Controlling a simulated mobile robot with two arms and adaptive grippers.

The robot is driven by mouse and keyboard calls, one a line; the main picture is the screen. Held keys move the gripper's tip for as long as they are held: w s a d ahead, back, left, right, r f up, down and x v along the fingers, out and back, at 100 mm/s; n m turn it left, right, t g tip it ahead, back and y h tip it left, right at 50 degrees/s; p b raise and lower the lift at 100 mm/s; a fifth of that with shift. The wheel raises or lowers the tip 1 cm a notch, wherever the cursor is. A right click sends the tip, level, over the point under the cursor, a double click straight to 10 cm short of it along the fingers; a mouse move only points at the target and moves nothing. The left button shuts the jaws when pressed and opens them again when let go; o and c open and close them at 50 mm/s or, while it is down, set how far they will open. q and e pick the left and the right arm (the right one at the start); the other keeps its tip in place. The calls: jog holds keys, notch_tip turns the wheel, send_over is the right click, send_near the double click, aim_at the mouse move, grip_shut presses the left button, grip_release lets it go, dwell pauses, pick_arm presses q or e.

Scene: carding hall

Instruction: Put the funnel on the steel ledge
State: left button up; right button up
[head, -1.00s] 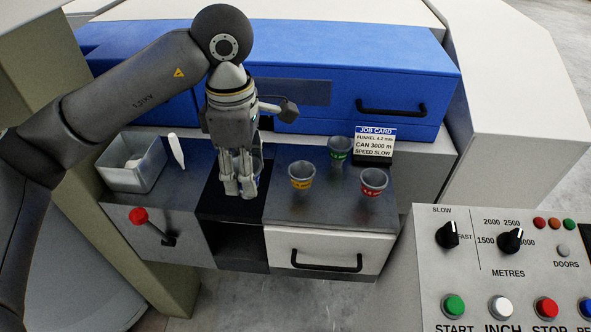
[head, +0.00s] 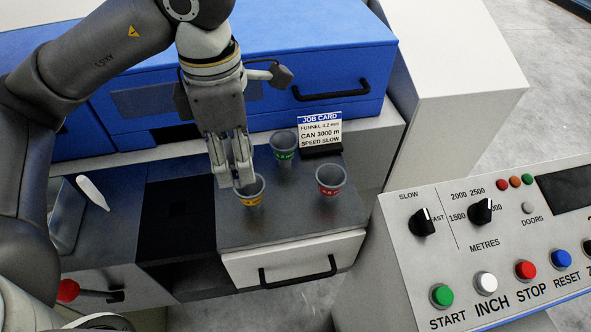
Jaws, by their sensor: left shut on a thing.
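Three grey funnels with coloured labels stand on the steel top (head: 290,215): a yellow-labelled funnel (head: 251,193), a green-labelled funnel (head: 284,146) and a red-labelled funnel (head: 331,180). The label writing is too small to read. My left gripper (head: 236,178) reaches down from above, with its fingers shut at the left rim of the yellow-labelled funnel, which they partly hide. That funnel looks upright, and I see no clear gap under it. I cannot tell for certain which surface is the steel ledge. My right gripper is not in view.
A dark recessed strip (head: 178,222) lies left of the steel top. A white spindle-shaped tool (head: 93,192) and a red-knobbed lever (head: 68,290) are further left. A control panel (head: 450,265) stands front right.

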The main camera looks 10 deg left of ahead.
pick_arm(q)
jog(key=w+a+f, duration=0.2)
jog(key=w+f, duration=0.1)
jog(key=w+a+f, duration=0.2)
jog(key=w+f, duration=0.1)
jog(key=w, duration=0.1)
jog(key=w+a+f, duration=0.3)
jog(key=w, duration=0.1)
jog(key=shift+w+f+p, duration=0.15)
jog(key=shift+w+p, duration=0.1)
jog(key=shift+p, duration=0.1)
notch_tip(320, 180, down, 3)
jog(key=shift+w+f+p, duration=0.15)
jog(key=shift+p, duration=0.35)
jog(key=shift+a+f, duration=0.1)
jog(key=shift+f, duration=0.1)
jog(key=shift+f, duration=0.1)
jog(key=o, duration=1.1)
